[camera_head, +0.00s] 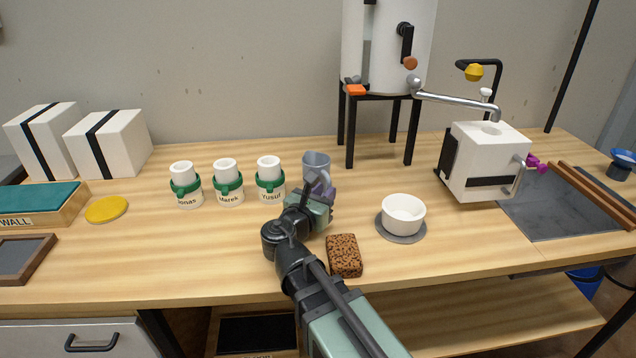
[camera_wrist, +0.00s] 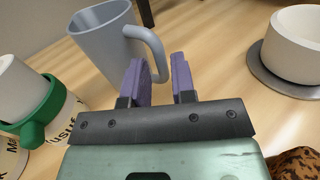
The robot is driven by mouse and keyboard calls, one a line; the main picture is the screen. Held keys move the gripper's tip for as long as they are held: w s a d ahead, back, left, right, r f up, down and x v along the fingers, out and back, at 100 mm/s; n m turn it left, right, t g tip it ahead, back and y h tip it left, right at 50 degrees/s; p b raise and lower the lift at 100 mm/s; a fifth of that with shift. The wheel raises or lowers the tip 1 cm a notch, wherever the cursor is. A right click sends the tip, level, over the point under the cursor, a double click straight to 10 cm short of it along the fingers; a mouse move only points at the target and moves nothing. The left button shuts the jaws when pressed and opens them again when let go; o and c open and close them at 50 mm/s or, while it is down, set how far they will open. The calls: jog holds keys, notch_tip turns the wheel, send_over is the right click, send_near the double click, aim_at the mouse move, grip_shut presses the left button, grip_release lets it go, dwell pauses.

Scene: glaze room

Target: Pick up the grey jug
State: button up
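The grey jug (camera_head: 316,163) stands on the wooden bench, right of the row of white cups. In the wrist view the grey jug (camera_wrist: 103,42) is at the upper left, with its handle (camera_wrist: 155,45) towards my gripper. My gripper (camera_wrist: 160,70) has its purple fingers apart, with a gap between them. The lower end of the handle shows in or just beyond that gap; I cannot tell whether a finger touches it. In the head view my gripper (camera_head: 322,193) is at the front of the jug and hides its lower part.
White cups with green bands, the nearest labelled Yusuf (camera_head: 269,178), stand close left of the jug. A white bowl (camera_head: 403,215) on a grey disc is at the right. A brown speckled sponge (camera_head: 344,256) lies in front. A black stand (camera_head: 350,130) rises behind.

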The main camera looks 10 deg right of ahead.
jog(key=x, duration=0.2)
jog(key=shift+w+d, duration=0.2)
jog(key=shift+d, duration=0.05)
grip_shut()
jog(key=shift+r, duration=0.1)
notch_tip(320, 180, up, 10)
jog(key=p, duration=1)
